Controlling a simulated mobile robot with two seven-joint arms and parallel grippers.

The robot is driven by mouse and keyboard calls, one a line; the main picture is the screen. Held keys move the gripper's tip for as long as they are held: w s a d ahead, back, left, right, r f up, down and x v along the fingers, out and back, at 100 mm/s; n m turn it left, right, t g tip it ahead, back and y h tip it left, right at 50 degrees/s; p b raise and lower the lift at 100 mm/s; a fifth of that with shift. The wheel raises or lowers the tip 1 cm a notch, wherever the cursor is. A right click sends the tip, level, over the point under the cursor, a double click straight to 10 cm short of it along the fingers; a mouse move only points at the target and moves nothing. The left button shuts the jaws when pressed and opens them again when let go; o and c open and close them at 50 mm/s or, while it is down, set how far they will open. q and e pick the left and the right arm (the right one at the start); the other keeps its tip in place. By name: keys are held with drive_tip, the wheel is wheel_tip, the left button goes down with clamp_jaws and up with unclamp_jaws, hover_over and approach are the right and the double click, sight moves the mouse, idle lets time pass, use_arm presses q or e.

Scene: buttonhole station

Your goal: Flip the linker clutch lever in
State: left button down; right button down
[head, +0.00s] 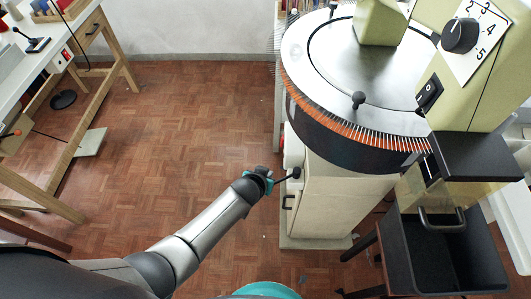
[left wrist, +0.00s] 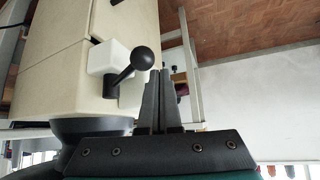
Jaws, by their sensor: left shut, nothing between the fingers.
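The clutch lever (left wrist: 124,76) is a short black rod with a ball knob, set on a white block (left wrist: 106,57) on the side of the cream machine pedestal. The lever also shows in the head view (head: 295,173), at the left side of the pedestal. My left gripper (left wrist: 160,72) is shut and empty, its fingertips right beside the ball knob. I cannot tell whether they touch it. The gripper shows at the end of my left arm in the head view (head: 270,177). My right gripper is not in view.
The round linker dial (head: 330,75) with its pin rim overhangs above the lever. A green housing with a numbered knob (head: 459,35) and a black bin (head: 440,260) stand to the right. A workbench (head: 50,60) is far left. The parquet floor between is clear.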

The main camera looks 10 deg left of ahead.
use_arm(q)
drive_tip(key=shift+s+d+p, duration=0.45)
drive_tip(key=shift+s, duration=0.3)
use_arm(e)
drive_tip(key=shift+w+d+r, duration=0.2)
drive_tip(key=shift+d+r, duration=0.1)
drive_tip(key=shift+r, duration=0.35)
use_arm(q)
drive_tip(key=shift+s+d, duration=0.1)
drive_tip(key=shift+s, duration=0.1)
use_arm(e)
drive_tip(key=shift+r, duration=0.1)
